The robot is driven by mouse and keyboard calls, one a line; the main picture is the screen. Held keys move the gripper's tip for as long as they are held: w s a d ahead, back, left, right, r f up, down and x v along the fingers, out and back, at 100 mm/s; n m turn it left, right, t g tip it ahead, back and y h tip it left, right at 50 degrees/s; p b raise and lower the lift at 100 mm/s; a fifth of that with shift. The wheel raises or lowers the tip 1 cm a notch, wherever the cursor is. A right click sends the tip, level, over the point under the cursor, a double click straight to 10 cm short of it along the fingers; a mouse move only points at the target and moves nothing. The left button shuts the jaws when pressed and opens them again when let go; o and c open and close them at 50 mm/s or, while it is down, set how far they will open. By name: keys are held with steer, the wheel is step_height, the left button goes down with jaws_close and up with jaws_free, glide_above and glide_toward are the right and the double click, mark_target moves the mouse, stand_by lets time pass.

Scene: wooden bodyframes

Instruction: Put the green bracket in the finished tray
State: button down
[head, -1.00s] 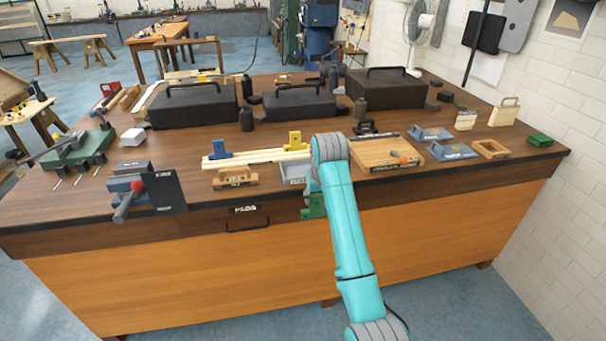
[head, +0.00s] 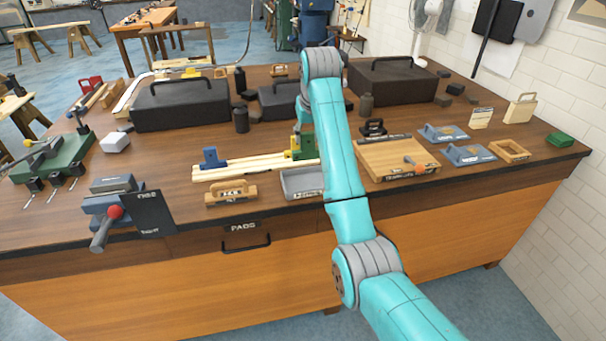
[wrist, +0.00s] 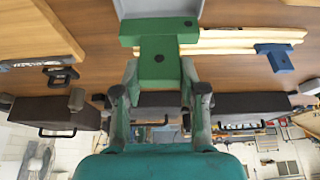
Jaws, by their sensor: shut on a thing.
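The green bracket (wrist: 157,58) is T-shaped with dark holes and sits between the fingers of my gripper (wrist: 160,82) in the wrist view. My gripper is shut on it. In the head view, part of the bracket (head: 302,148) shows left of my arm, over the bench; the arm hides most of my gripper. A shallow grey tray (head: 298,184) lies at the bench's front edge, left of my forearm, which hides its right side. I cannot read its label, so I cannot tell if it is the finished tray. The bracket appears beyond this tray, held apart from it.
Pale wooden strips (head: 240,168) with a blue bracket (head: 211,158) lie left of the bracket. A wooden board (head: 385,160) lies right of my arm. Black cases (head: 181,104) stand behind. A small green box (head: 559,140) sits at the far right.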

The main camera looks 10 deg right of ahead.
mark_target(308, 159)
steer(key=shift+w+f, duration=0.1)
steer(key=shift+w, duration=0.15)
steer(key=shift+f, duration=4.8)
steer(key=c, duration=0.7)
jaws_free()
steer(key=shift+f, duration=0.15)
steer(key=shift+o, duration=0.2)
